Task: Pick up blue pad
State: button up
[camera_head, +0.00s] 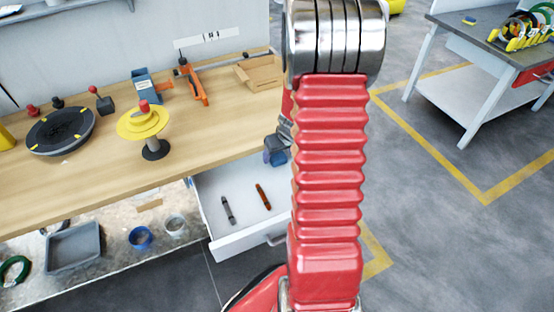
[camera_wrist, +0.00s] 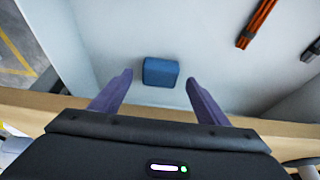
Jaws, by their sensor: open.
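The blue pad (camera_wrist: 161,72) is a small rounded block lying on the white floor of the open drawer, seen in the wrist view. My gripper (camera_wrist: 158,82) is open, with its two purple-grey fingers on either side of the pad in the picture and nothing held. Whether the fingertips are level with the pad or above it I cannot tell. In the head view my gripper (camera_head: 276,156) shows at the drawer's back right, partly behind my red arm. The pad is not clearly visible there.
The drawer (camera_head: 215,238) also holds an orange marker (camera_head: 263,197) and a dark marker (camera_head: 228,210), away from the pad. The wooden worktop (camera_head: 215,135) overhangs the drawer's back. A grey tray (camera_head: 73,247) and blue tape roll (camera_head: 140,238) lie on a lower shelf.

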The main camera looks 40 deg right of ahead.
jog(key=shift+x, duration=1.1)
jog(key=shift+c, duration=0.2)
jog(key=c, duration=1.1)
